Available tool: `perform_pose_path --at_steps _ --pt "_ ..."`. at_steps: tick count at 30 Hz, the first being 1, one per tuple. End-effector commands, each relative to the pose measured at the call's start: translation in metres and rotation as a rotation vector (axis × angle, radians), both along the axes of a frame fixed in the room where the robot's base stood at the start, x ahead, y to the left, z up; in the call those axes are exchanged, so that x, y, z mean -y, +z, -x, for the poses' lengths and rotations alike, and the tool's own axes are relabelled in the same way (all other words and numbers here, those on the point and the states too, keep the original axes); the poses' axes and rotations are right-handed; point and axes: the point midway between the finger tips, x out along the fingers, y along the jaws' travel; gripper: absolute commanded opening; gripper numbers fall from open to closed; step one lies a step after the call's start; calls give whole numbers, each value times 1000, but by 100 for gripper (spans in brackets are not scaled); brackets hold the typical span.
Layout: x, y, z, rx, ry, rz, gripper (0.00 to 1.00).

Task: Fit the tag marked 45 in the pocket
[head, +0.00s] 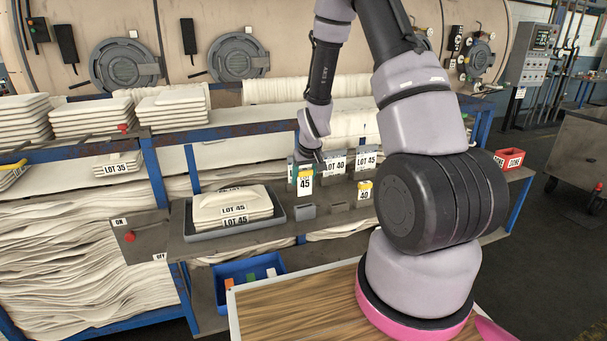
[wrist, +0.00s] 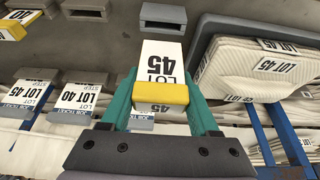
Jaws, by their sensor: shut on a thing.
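The tag marked 45 (head: 305,184) is white with a yellow top piece, upright in the head view. My gripper (head: 306,168) is shut on its yellow piece, and the white part hangs below. In the wrist view the tag (wrist: 162,62) shows "LOT 45" between the teal fingers of my gripper (wrist: 162,92). A grey slotted pocket (wrist: 163,17) lies just beyond the tag's free end, apart from it. In the head view, one empty grey pocket (head: 305,211) is below the tag and another (head: 339,207) is to its right. A yellow-topped tag marked 40 (head: 364,194) stands farther right.
A tray (head: 278,223) of folded LOT 45 cloth is at left. A red DONE box (head: 509,158) stands at right. A blue bin (head: 228,291) is below.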

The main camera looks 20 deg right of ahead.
Motion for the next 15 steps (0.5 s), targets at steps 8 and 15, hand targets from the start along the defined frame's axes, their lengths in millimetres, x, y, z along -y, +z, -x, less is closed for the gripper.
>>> perform_pose_path --at_steps 8,15 --pt "1 -18 0 -2 -1 1 9" --pt "0 -32 0 -1 0 0 9"
